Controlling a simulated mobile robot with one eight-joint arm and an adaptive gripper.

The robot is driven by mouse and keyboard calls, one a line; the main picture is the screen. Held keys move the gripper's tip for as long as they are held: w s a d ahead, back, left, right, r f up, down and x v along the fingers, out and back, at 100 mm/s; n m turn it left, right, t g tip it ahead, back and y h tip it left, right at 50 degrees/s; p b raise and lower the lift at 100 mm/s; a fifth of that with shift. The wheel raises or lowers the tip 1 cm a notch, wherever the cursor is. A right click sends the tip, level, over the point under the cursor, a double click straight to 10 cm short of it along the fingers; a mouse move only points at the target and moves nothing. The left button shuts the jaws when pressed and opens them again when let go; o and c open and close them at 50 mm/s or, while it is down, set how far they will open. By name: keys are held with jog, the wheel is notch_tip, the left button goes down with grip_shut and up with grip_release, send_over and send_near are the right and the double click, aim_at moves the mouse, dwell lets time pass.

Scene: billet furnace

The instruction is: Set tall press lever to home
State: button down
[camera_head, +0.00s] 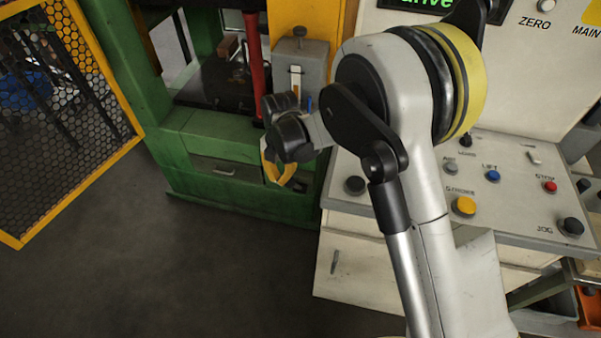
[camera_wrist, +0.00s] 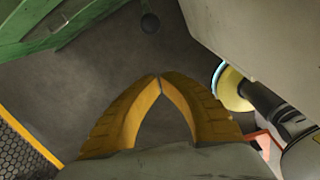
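My gripper (camera_head: 281,178) has yellow fingers and hangs in front of the green press, left of the control cabinet. In the wrist view its fingertips (camera_wrist: 160,76) meet, with nothing visible between them. I cannot identify the tall press lever for certain. A grey box (camera_head: 314,66) on the press has a dark knob (camera_head: 299,31) on top and a pale slot in its front, partly hidden by my arm. In the wrist view a dark round knob (camera_wrist: 150,22) shows ahead of the fingertips, apart from them; I cannot tell what it belongs to.
The green press frame (camera_head: 215,140) holds a red column (camera_head: 253,65). A yellow-framed mesh guard (camera_head: 65,110) stands at left. The cabinet's control panel (camera_head: 520,205) at right carries several buttons and knobs. The floor (camera_head: 170,270) at lower left is clear.

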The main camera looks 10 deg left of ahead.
notch_tip(320, 180, down, 13)
jog(key=a+n+b, duration=0.1)
jog(key=b, duration=0.4)
jog(key=w, duration=0.1)
jog(key=w+r, duration=0.2)
jog(key=shift+w+d+b, duration=0.15)
jog(key=shift+d+b, duration=0.2)
jog(key=shift+w+d+r+p, duration=0.1)
jog(key=shift+w+r+p, duration=0.2)
jog(key=shift+w+r, duration=0.4)
jog(key=shift+w+d+r+p, duration=0.1)
jog(key=shift+w+r+p, duration=0.2)
jog(key=shift+w, duration=0.55)
